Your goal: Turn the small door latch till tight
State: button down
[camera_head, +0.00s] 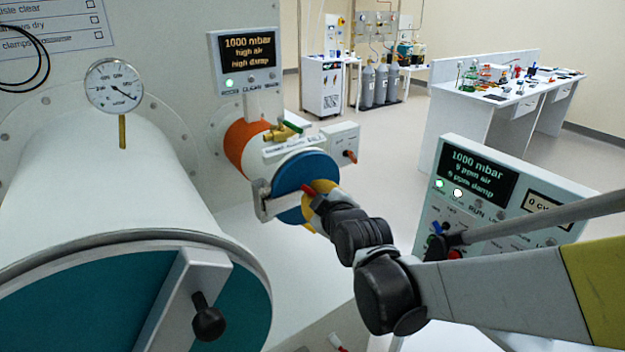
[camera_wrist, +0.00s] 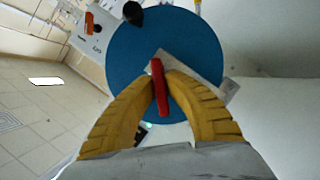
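The small door is a blue disc (camera_head: 290,172) on the end of a short orange-banded port. It also fills the middle of the wrist view (camera_wrist: 125,60), with a pale metal bar (camera_wrist: 222,88) across it. The latch is a red handle (camera_wrist: 159,88) standing at the disc's centre, slightly tilted; only a bit of red shows in the head view (camera_head: 309,189). My gripper (camera_wrist: 161,80) has its two yellow fingers on either side of the red latch, tips closed against it. The latch's base is partly hidden by the fingers.
A large teal door (camera_head: 90,295) with a black knob (camera_head: 208,322) is at the lower left. A brass valve with a green lever (camera_head: 292,127) and a white box with an orange knob (camera_head: 341,140) sit above the small door. A control panel (camera_head: 505,200) stands right, near my arm.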

dwell(0.5)
jog(key=m, duration=0.1)
jog(key=m+g+y+p, duration=0.1)
jog(key=shift+d+r+m, duration=0.15)
jog(key=shift+r+m, duration=0.05)
jog(key=shift+m, duration=0.2)
jog(key=m+y, duration=0.1)
jog(key=m+g+p, duration=0.1)
jog(key=m, duration=0.1)
jog(key=shift+w+d+g+y, duration=0.1)
jog(key=shift+w+g+y, duration=0.05)
jog(key=shift+g+y, duration=0.2)
jog(key=m+g+y, duration=0.1)
jog(key=m+y, duration=0.1)
jog(key=m, duration=0.1)
jog(key=shift+d+f+b, duration=0.1)
jog(key=shift+f+b, duration=0.05)
jog(key=shift+b, duration=0.25)
jog(key=m+y+b, duration=0.1)
jog(key=m+y, duration=0.1)
jog(key=m, duration=0.1)
jog(key=shift+w+g, duration=0.1)
jog(key=shift+g, duration=0.25)
jog(key=shift+m+b, duration=0.3)
jog(key=c, duration=1.5)
grip_release()
jog(key=shift+o, duration=0.2)
